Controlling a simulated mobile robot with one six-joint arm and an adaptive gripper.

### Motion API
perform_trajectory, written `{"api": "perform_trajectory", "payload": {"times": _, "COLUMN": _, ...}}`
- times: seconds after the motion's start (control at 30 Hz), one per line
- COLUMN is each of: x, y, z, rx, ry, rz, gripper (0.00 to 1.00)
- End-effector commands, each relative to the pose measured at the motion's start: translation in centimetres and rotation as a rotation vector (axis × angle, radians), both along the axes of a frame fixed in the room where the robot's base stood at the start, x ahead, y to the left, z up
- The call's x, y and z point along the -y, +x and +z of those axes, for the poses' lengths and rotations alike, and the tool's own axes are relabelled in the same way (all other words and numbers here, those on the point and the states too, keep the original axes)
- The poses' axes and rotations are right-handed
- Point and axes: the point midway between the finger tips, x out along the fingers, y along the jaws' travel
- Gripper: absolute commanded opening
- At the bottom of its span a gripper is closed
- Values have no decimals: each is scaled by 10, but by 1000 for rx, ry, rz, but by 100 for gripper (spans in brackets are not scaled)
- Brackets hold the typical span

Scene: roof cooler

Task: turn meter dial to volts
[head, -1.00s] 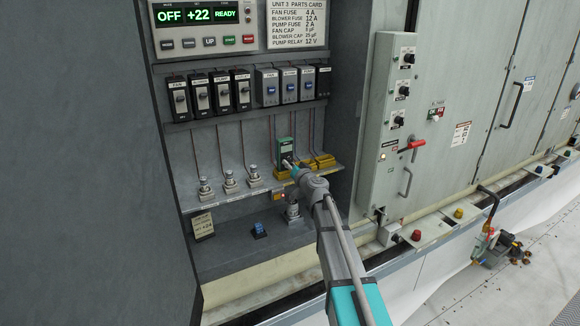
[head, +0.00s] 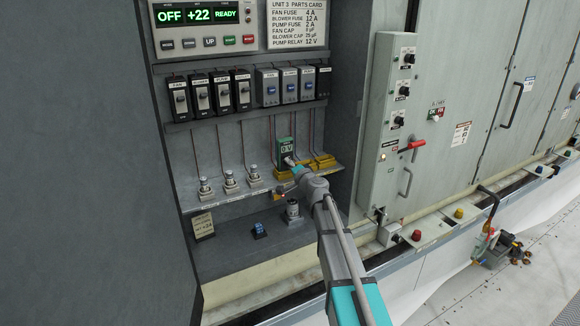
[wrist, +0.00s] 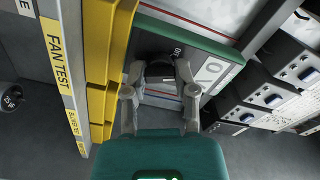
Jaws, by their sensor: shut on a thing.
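The green meter (head: 285,147) stands on the shelf at the back of the open cabinet, and its display reads "0 V". My gripper (head: 290,162) is at the lower front of the meter. My gripper's two fingers (wrist: 160,74) are shut on the dark dial (wrist: 158,66), one on each side. The fingers hide part of the dial, and I cannot read its pointer.
Yellow blocks (head: 325,160) line the shelf beside the meter, with a "FAN TEST" label strip (wrist: 56,55) in the wrist view. Fuse switches (head: 202,95) and blue-marked modules (head: 290,86) are above. A grey cylinder (head: 292,210) stands below my gripper.

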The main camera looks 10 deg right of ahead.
Motion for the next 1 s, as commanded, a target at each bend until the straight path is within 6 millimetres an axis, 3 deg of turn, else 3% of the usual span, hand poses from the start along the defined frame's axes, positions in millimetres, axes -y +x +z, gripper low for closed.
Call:
{"api": "perform_trajectory", "payload": {"times": 0.67, "x": -1, "y": 0, "z": 0, "rx": -32, "ry": 98, "rz": 1, "gripper": 0}}
{"api": "perform_trajectory", "payload": {"times": 0.7, "x": -1, "y": 0, "z": 0, "rx": -32, "ry": 98, "rz": 1, "gripper": 38}}
{"api": "perform_trajectory", "payload": {"times": 0.9, "x": 0, "y": 0, "z": 0, "rx": -32, "ry": 98, "rz": 1, "gripper": 72}}
{"api": "perform_trajectory", "payload": {"times": 1.0, "x": 0, "y": 0, "z": 0, "rx": -32, "ry": 98, "rz": 1, "gripper": 72}}
